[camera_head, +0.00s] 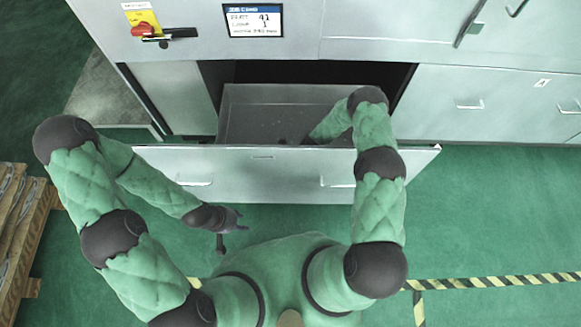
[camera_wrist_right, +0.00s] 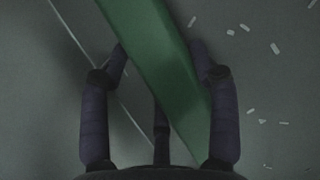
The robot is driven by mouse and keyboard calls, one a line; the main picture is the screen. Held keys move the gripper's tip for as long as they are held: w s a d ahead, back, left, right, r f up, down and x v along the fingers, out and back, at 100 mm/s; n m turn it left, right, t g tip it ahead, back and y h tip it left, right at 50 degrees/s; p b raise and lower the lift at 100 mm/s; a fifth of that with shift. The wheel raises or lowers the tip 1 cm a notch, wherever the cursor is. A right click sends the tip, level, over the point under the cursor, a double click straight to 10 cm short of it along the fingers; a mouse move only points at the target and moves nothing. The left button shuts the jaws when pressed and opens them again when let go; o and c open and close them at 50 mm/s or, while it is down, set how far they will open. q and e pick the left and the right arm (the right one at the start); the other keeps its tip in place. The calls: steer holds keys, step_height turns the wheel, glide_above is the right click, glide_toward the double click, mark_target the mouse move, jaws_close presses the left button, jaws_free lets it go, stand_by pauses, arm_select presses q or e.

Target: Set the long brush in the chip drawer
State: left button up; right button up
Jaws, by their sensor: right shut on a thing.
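The chip drawer (camera_head: 265,175) is pulled out from under the machine in the head view, with its grey inside (camera_head: 255,112) showing. My right arm reaches over its front into it. My right gripper (camera_wrist_right: 160,60) is shut on a long green bar, the long brush (camera_wrist_right: 165,55), which runs slantwise between the fingers in the right wrist view. The brush's ends are out of that view, and I cannot tell whether it touches the drawer floor (camera_wrist_right: 270,75). The drawer front mostly hides that gripper in the head view. My left gripper (camera_head: 233,230) is empty, with fingers spread, in front of the drawer.
Several small pale chips (camera_wrist_right: 275,48) lie on the drawer floor. The machine front (camera_head: 400,35) stands above and behind the drawer, with closed cabinets (camera_head: 500,110) at the right. A wooden pallet (camera_head: 22,235) is at the left. Green floor (camera_head: 490,220) is clear at the right.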

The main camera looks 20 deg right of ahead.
steer(key=o, duration=1.2)
steer(key=shift+r, duration=0.15)
steer(key=p+v, duration=0.5)
steer(key=v, duration=0.7)
